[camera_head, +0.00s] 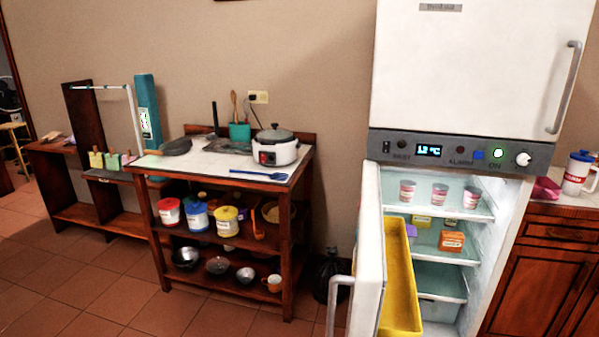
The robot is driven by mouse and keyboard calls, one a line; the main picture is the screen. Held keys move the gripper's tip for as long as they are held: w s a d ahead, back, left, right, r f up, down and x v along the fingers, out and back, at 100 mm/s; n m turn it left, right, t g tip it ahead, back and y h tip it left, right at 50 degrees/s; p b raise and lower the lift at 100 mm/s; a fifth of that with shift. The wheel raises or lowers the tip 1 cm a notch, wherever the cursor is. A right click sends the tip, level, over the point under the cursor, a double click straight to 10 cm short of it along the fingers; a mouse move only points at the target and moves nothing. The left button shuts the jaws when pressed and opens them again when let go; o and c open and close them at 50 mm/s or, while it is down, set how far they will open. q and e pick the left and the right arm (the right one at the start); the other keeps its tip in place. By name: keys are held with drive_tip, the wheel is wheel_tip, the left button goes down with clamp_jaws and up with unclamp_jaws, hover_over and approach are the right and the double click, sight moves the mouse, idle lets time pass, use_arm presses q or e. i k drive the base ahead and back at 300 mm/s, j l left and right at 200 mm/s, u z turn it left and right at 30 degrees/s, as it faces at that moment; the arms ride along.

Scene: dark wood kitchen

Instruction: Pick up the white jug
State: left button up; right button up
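A white jug (577,174) with a blue lid and a red mark on its side stands upright on the counter at the far right. It is just right of the fridge, and its handle faces right. No gripper shows in the head view, so nothing is seen touching the jug.
The white fridge (465,75) has its lower door (368,262) open toward me, with a yellow bin inside the door. A pink item (546,189) lies left of the jug on the wooden counter cabinet (540,262). A wooden shelf cart (297,235) stands left. The tiled floor ahead is clear.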

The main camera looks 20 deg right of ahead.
sight(575, 173)
drive_tip(key=i+l, duration=0.1)
drive_tip(key=l, duration=1.55)
drive_tip(key=i+l, duration=0.15)
drive_tip(key=l, duration=0.7)
drive_tip(key=i+l, duration=0.1)
drive_tip(key=l, duration=0.75)
